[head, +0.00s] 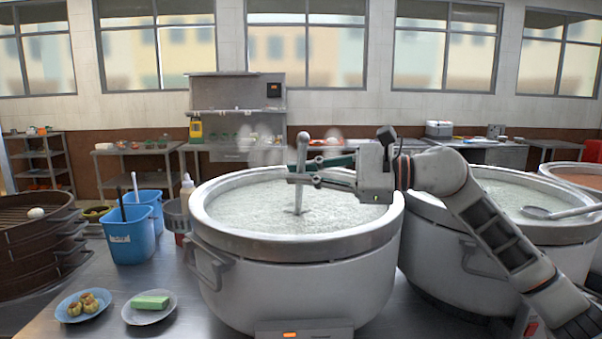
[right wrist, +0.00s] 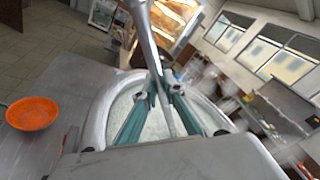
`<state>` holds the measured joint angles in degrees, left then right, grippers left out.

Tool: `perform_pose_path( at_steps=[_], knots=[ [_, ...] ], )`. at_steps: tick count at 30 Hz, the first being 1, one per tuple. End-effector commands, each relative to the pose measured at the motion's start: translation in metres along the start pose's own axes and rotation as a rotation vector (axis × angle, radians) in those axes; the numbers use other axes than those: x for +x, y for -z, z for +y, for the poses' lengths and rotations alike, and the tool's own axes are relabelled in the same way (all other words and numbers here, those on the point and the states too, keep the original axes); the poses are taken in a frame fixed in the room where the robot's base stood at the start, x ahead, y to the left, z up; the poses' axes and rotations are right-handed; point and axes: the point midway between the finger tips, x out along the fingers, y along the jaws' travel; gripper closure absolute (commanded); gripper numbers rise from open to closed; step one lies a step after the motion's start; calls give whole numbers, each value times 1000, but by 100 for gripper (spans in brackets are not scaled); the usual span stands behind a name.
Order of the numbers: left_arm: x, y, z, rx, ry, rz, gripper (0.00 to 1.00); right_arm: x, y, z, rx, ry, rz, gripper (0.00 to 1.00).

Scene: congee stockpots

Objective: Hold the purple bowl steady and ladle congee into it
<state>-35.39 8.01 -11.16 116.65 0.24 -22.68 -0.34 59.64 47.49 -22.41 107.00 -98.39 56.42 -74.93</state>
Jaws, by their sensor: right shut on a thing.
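A large white stockpot (head: 290,278) full of pale congee (head: 245,205) stands on the steel counter in the middle of the head view. My right gripper (head: 304,179) reaches over it from the right, shut on the handle of a metal ladle (head: 301,155). The ladle stands nearly upright, and its lower end is hidden in the congee. In the right wrist view the ladle handle (right wrist: 146,38) runs between the green-sided fingers (right wrist: 158,97), with the pot beneath. No purple bowl shows in either view. My left gripper is out of view.
A second congee pot (head: 475,255) stands close on the right, another ladle (head: 560,212) across its rim. Left are bamboo steamers (head: 35,250), blue tubs (head: 128,240), a bottle (head: 187,190) and two small plates (head: 150,317). The right wrist view shows an orange bowl (right wrist: 33,114).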

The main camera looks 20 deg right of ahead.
Motion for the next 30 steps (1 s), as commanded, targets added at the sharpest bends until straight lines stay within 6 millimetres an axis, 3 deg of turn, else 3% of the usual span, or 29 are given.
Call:
perform_pose_path(
  at_steps=[10, 30],
  knots=[
    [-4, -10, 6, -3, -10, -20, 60, -1, -4, -4, -3, 2, -1, 100],
    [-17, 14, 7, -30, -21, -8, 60, -5, -47, -43, -5, 4, -2, 100]
  ],
)
